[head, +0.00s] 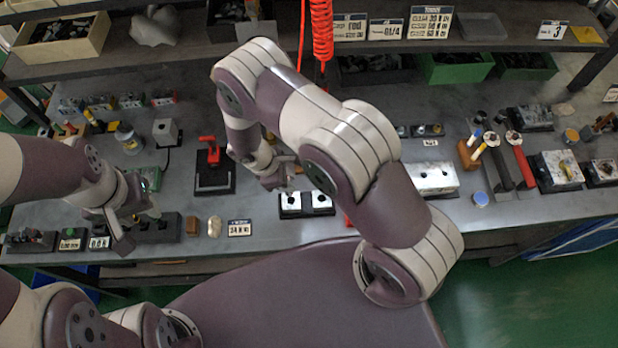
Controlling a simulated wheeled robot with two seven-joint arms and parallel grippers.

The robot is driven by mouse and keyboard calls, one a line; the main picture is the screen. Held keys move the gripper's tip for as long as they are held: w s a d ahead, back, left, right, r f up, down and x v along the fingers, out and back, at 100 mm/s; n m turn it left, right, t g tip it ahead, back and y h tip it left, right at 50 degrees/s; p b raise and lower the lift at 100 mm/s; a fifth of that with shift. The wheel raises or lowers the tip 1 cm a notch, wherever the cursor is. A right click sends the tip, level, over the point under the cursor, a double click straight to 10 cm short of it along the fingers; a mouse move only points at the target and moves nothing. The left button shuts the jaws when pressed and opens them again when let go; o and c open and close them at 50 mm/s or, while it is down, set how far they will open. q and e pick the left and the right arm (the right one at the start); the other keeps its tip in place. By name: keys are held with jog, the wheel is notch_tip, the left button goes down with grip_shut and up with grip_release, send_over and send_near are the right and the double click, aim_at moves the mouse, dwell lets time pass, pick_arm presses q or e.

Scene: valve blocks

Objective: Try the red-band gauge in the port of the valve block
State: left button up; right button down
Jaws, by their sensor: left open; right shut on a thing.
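My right gripper (279,180) hangs above the middle of the bench, just above and left of a pair of white-topped blocks with dark round holes (306,203). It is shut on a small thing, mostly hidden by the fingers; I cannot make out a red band. A silver metal block with holes in its top (432,178) sits right of my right forearm; I cannot tell which block is the valve block. My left gripper (137,224) is open and empty over the left front of the bench, near a dark block.
A red clamp on a black plate (213,175) stands left of my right gripper. Red and black handled tools (518,160) and metal blocks (557,170) crowd the right side. A red coiled hose (321,30) hangs at the back. A label card (240,228) lies at the front edge.

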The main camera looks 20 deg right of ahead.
jog(key=f, duration=0.1)
jog(key=b, duration=0.1)
jog(key=f, duration=0.1)
jog(key=shift+w+d+f+b, duration=0.25)
jog(key=shift+d+f+b, duration=0.1)
jog(key=shift+b, duration=0.05)
jog(key=shift+s+a+f+b, duration=0.1)
jog(key=shift+f+b, duration=0.4)
jog(key=shift+f, duration=0.15)
jog(key=shift+s+a+f+b, duration=0.1)
jog(key=shift+f+b, duration=0.4)
jog(key=shift+f, duration=0.1)
jog(key=shift+w+d+f, duration=0.2)
jog(key=shift+f, duration=0.05)
pick_arm(q)
jog(key=f, duration=0.4)
jog(key=shift+w+d+f, duration=0.15)
jog(key=shift+w+d, duration=0.15)
jog(key=shift+w, duration=0.05)
jog(key=shift+s+a, duration=0.1)
jog(key=shift+s, duration=0.05)
pick_arm(e)
jog(key=shift+s+a+r, duration=0.1)
jog(key=shift+a, duration=0.05)
pick_arm(q)
jog(key=shift+f, duration=0.1)
jog(key=shift+b, duration=0.35)
